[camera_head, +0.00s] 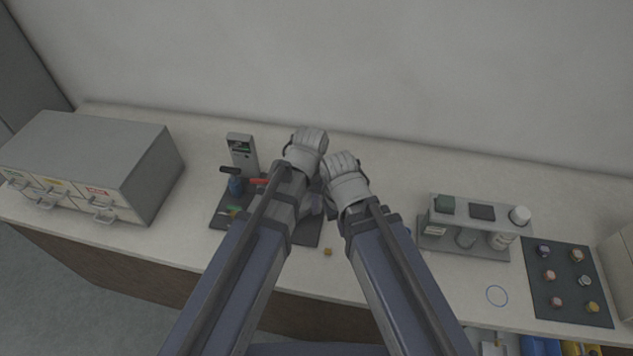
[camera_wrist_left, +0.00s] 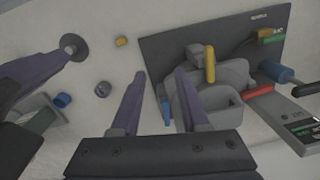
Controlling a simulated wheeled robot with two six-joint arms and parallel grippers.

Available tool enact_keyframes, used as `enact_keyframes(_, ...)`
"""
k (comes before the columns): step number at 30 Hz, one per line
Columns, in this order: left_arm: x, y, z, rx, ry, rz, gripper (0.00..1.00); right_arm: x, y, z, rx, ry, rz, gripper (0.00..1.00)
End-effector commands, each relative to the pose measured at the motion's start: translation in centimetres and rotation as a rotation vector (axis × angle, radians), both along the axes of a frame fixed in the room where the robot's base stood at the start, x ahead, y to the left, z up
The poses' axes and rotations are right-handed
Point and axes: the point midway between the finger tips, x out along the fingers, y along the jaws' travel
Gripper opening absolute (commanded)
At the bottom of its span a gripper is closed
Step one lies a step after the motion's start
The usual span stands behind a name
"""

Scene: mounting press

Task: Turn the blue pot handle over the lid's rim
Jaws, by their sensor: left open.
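The grey press body with its round pot (camera_wrist_left: 208,105) stands on a dark base plate (camera_wrist_left: 165,45) in the left wrist view. A small blue handle (camera_wrist_left: 166,111) sits at the pot's near left side, between my left gripper's fingers in the picture. I cannot tell whether they touch it. A yellow handle (camera_wrist_left: 211,65) stands at the top of the press. My left gripper (camera_wrist_left: 162,88) is open; in the head view (camera_head: 306,150) it covers most of the press.
A drawer cabinet (camera_head: 90,160) is left; a bottle rack (camera_head: 470,218) and dark mat (camera_head: 566,285) are right.

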Motion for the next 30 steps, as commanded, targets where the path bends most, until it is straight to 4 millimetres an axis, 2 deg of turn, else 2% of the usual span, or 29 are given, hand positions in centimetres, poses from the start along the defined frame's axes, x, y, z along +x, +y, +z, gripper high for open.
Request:
enact_keyframes(1,1.9,-0.7,1.1,-0.008,-0.002,0.001,0.45,0.0,0.0,1.1,0.001,0.0,0.0,0.0)
enact_keyframes(6,7.2,-2.6,3.1,-0.042,-0.015,0.001,0.45,0.0,0.0,3.1,0.005,0.002,0.003,0.0)
enact_keyframes(9,9.2,-3.3,3.8,-0.059,-0.02,0.001,0.45,0.0,0.0,3.9,0.007,0.003,0.004,0.0)
enact_keyframes(20,9.4,-3.5,2.9,-0.064,-0.022,0.001,0.45,0.0,0.1,2.9,0.008,0.003,0.006,0.0)
enact_keyframes(30,9.4,-3.5,-0.9,-0.064,-0.022,0.001,0.45,0.0,0.0,-0.8,0.007,0.003,0.01,0.0)
